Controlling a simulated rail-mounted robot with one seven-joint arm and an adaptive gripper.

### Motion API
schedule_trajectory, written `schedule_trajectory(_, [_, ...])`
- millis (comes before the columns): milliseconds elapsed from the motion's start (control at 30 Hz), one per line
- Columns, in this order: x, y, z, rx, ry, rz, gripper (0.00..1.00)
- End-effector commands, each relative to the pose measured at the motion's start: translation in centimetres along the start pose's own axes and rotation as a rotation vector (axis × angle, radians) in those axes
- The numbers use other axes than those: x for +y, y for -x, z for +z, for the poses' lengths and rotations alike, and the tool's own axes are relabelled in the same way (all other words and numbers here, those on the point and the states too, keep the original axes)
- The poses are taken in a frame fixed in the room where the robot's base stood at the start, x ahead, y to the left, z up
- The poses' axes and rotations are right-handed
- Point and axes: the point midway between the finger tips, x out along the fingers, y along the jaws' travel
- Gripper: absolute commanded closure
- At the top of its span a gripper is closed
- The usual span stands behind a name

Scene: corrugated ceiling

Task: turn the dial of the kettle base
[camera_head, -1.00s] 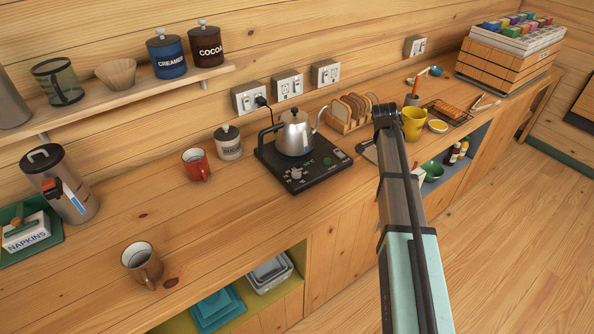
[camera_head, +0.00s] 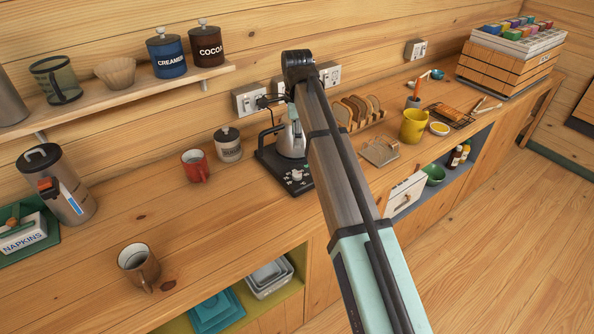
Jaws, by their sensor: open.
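The black kettle base (camera_head: 270,165) sits on the wooden counter, partly covered by my arm. Its silver dial (camera_head: 297,176) shows at the front of the base, just left of my arm. The silver kettle (camera_head: 288,143) stands upright on the base. My arm hides its right side and much of its top. My arm reaches up from the bottom right to a dark joint above the kettle in the picture. My gripper does not show; I cannot see any fingers.
A red mug (camera_head: 195,165) and a lidded sugar jar (camera_head: 228,145) stand left of the base. A toast rack (camera_head: 357,112) and yellow mug (camera_head: 413,126) are to the right. Wall outlets (camera_head: 248,99) are behind. The front-left counter is mostly clear, apart from a brown mug (camera_head: 138,264).

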Motion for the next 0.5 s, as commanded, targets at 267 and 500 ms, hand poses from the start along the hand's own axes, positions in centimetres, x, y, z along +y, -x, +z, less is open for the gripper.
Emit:
schedule_trajectory(267, [0.2, -5.2, -0.1, 0.001, 0.0, 0.002, 0.4])
schedule_trajectory(500, [0.1, -9.6, -0.1, 0.001, 0.001, 0.002, 0.4])
